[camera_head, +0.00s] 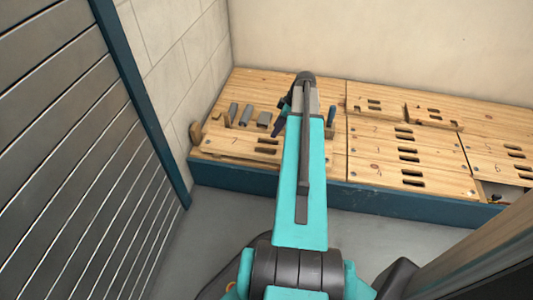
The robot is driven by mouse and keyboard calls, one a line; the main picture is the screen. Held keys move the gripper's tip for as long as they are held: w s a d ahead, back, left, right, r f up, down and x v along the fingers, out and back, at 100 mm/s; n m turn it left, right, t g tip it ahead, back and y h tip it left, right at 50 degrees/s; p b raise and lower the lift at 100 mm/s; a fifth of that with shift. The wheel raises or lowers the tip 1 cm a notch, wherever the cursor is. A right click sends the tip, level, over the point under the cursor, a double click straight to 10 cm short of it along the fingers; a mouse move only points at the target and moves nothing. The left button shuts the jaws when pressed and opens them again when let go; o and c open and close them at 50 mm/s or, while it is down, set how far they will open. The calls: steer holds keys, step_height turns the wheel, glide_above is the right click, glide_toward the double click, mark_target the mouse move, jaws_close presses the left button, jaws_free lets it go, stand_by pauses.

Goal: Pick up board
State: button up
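Several pale wooden boards with slots lie on a long wooden bench top; I cannot tell which one the task means. One slotted board (225,144) is at the front left. Another (385,170), with several dark slots, lies right of my arm. A smaller slotted board (430,116) sits farther back and looks slightly raised. My arm reaches out over the bench, left of its middle. My gripper (283,116) is mostly hidden behind the arm's far end, with only dark parts showing beside it. I cannot see its fingertips or anything held.
Several small grey blocks (247,114) stand on the bench left of my gripper. An opening (503,191) shows at the bench's front right. The blue bench front (400,203) edges the grey floor. A slatted metal shutter (70,150) is close on the left; walls stand behind.

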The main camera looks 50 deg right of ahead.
steer(key=shift+s+d+r, duration=0.15)
steer(key=shift+s+d, duration=0.05)
steer(key=shift+d, duration=0.25)
steer(key=shift+s+d+r, duration=0.15)
steer(key=shift+d, duration=0.25)
steer(key=b, duration=0.3)
glide_above(267, 146)
steer(key=s+d, duration=0.1)
steer(key=s, duration=0.1)
steer(key=shift+d+f, duration=0.15)
steer(key=shift+f, duration=3.85)
steer(key=shift+b+x, duration=1.6)
steer(key=shift+x, duration=1)
steer(key=shift+d+f, duration=0.15)
steer(key=shift+f, duration=0.1)
steer(key=shift+c, duration=0.3)
